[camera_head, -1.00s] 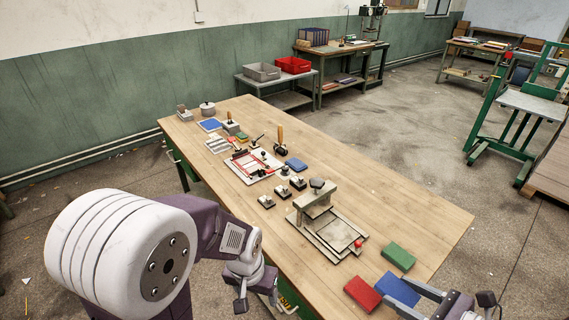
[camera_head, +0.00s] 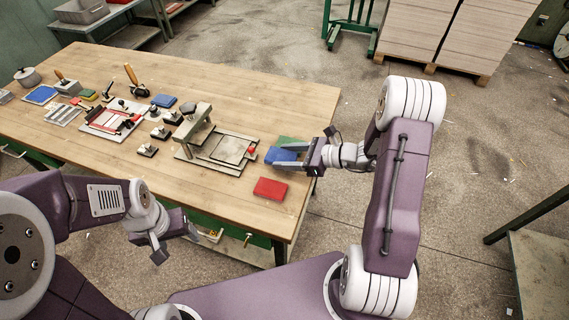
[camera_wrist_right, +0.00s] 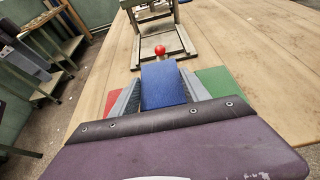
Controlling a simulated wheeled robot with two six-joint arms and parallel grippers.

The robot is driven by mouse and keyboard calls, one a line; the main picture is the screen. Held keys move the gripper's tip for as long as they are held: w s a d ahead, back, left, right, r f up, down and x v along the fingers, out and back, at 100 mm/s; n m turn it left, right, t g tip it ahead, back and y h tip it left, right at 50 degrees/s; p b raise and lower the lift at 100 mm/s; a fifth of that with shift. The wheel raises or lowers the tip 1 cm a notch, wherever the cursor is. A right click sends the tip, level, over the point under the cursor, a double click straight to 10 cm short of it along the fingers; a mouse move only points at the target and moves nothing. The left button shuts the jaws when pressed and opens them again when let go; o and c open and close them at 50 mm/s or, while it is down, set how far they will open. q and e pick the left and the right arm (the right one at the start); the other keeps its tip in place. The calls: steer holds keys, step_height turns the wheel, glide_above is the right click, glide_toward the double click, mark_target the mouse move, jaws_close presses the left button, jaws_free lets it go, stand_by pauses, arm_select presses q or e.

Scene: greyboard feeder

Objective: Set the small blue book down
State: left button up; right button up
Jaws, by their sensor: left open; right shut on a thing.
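The small blue book (camera_head: 280,154) is between the fingers of my right gripper (camera_head: 290,154) in the head view, near the right end of the wooden table. The right gripper is shut on it. In the right wrist view the blue book (camera_wrist_right: 162,84) shows between the two grey fingers; whether it touches the table is hard to tell. A green book (camera_head: 287,142) lies just behind it, partly hidden, and a red book (camera_head: 270,188) lies in front. My left gripper (camera_head: 160,250) is open and empty, off the table's front edge.
A press with a red knob (camera_head: 215,145) stands left of the books. Further left are small stamps, a white board with a red frame (camera_head: 112,118) and a dark blue block (camera_head: 164,101). The table (camera_head: 240,95) is clear behind the press.

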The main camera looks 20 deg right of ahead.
step_height(320, 180, down, 4)
steer(key=shift+r+b, duration=0.2)
steer(key=shift+b, duration=0.1)
steer(key=shift+w+f, duration=0.15)
steer(key=shift+f, duration=0.15)
steer(key=shift+f, duration=0.15)
steer(key=o, duration=1.4)
